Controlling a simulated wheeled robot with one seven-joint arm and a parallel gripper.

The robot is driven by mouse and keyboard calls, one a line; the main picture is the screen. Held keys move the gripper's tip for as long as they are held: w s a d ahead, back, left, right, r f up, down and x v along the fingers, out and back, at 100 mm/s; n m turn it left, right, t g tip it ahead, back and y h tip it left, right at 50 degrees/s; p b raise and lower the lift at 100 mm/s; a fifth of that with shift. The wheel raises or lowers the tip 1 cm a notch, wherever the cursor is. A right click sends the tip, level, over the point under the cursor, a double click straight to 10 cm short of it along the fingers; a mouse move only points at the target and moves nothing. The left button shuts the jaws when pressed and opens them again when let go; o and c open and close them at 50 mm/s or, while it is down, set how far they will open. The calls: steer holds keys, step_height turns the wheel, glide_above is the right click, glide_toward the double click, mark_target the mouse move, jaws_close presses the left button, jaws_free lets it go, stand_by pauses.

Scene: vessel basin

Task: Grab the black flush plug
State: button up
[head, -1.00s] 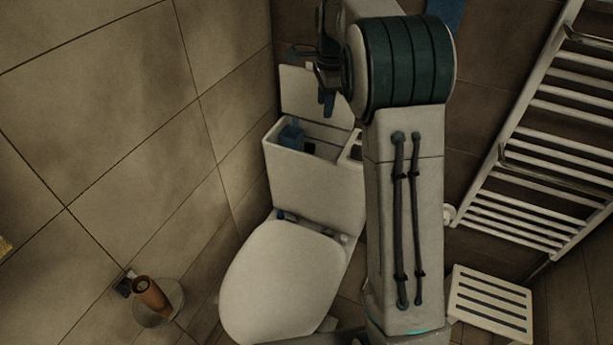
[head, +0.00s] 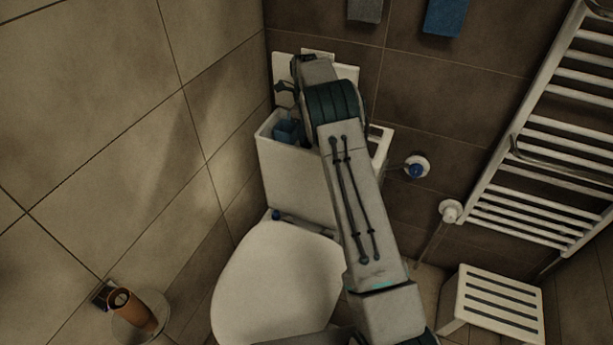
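The toilet cistern (head: 290,180) is open on top, against the tiled corner. A blue fitting (head: 287,129) stands inside at its left end. I cannot make out the black flush plug; my arm covers much of the opening, and the inside is dark. My gripper (head: 285,91) is small and dark, above the back left of the cistern and in front of a pale panel behind it. It appears apart from the blue fitting. I cannot tell if its fingers are open or shut.
The toilet lid (head: 275,285) is down in front of the cistern. A blue-capped wall valve (head: 416,169) is right of the cistern. A towel rail (head: 530,150) and a white slatted stool (head: 495,305) stand right. A brown cup (head: 132,308) sits on a holder at left.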

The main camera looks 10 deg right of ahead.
mark_target(306, 147)
step_height(306, 147, down, 3)
steer(key=shift+r, duration=0.2)
steer(key=f, duration=0.5)
steer(key=shift+s, duration=0.35)
jaws_close()
